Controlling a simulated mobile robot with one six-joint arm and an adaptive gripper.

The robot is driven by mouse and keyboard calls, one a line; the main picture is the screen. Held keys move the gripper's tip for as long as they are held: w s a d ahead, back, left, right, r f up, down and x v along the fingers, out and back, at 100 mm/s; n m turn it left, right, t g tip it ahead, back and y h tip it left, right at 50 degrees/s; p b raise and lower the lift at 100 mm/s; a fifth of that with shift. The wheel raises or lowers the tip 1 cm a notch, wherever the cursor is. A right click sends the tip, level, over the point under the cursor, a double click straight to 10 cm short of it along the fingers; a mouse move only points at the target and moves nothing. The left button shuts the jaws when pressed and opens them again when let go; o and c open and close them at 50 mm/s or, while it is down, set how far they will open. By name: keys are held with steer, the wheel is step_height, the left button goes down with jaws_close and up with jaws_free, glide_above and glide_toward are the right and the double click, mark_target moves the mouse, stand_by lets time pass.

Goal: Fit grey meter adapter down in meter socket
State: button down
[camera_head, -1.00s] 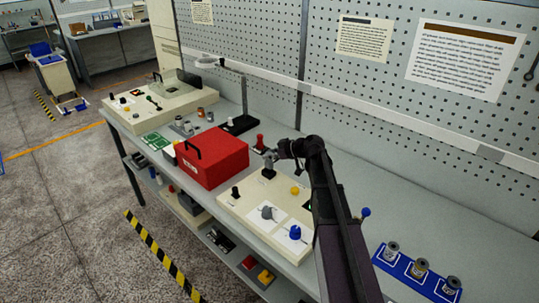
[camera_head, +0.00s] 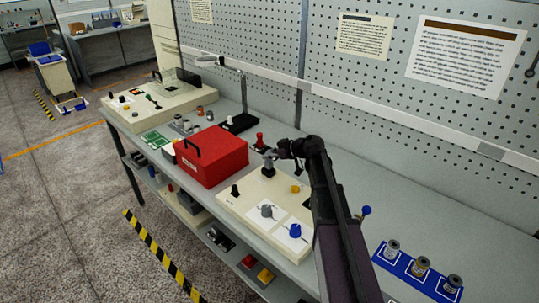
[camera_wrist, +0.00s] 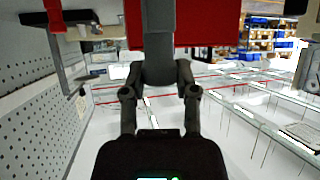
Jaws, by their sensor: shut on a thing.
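My gripper (camera_head: 277,154) is shut on the grey meter adapter (camera_head: 268,160), just above the back part of the cream panel. In the wrist view the grey adapter (camera_wrist: 158,30) stands between the two fingers (camera_wrist: 160,92). The dark meter socket (camera_head: 268,173) is on the panel directly below the adapter. The adapter looks roughly upright and in line with the socket. I cannot tell whether its lower end touches the socket or is slightly inside it.
A red box (camera_head: 213,160) stands close left of the panel (camera_head: 240,209). The panel carries a black switch (camera_head: 235,191), a yellow button (camera_head: 295,189), a grey knob (camera_head: 267,211) and a blue knob (camera_head: 295,231). A red-topped piece (camera_head: 259,139) stands behind. A blue tray (camera_head: 405,281) lies right.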

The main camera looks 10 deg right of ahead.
steer(key=shift+f+b, duration=1.3)
steer(key=shift+f, duration=0.1)
steer(key=shift+c, duration=1.5)
jaws_free()
steer(key=shift+r, duration=0.15)
step_height(320, 180, up, 9)
steer(key=p, duration=0.9)
steer(key=shift+r, duration=0.1)
steer(key=shift+w+r+p, duration=0.1)
steer(key=shift+p, duration=0.25)
steer(key=shift+n+g+y, duration=0.4)
steer(key=shift+n+g, duration=0.1)
steer(key=shift+a, duration=0.1)
